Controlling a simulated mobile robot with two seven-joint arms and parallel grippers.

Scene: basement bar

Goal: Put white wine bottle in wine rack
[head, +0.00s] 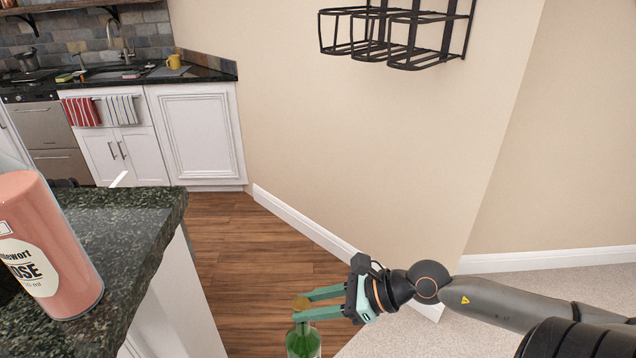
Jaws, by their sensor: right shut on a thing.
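My right gripper (302,304) reaches in from the right at the lower middle of the head view. My left gripper is not in view.
A dark green stone counter (140,215) fills the lower left, with a pink rosé bottle (50,250) standing on it. White cabinets (200,135) and a sink counter stand at the back left. Wooden floor (245,250) lies open between counter and wall.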

